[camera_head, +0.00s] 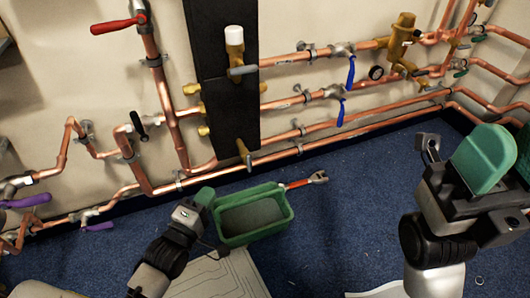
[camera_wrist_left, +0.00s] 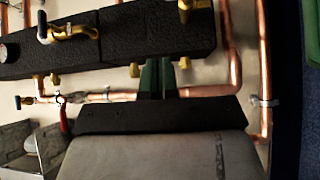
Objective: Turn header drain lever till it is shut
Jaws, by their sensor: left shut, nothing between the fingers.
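The black header block (camera_head: 222,85) stands upright on the wall and crosses the top of the left wrist view (camera_wrist_left: 115,45). A small brass valve with a grey handle (camera_head: 243,152) sits at its lower end; it looks like the header drain lever, but its exact angle is unclear. Its brass body partly shows in the left wrist view (camera_wrist_left: 185,8). My left gripper (camera_head: 204,196) appears below and left of it, with its green fingers (camera_wrist_left: 158,78) together and empty, apart from the lever. My right gripper (camera_head: 485,160) is at the right, away from the header; its jaw gap is hidden.
Copper pipes (camera_head: 330,135) run along the wall, with a red lever (camera_head: 118,26), a black lever (camera_head: 137,124) and blue levers (camera_head: 350,70). A green bin (camera_head: 252,238) and a red-handled tool (camera_head: 303,183) are on the blue floor below.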

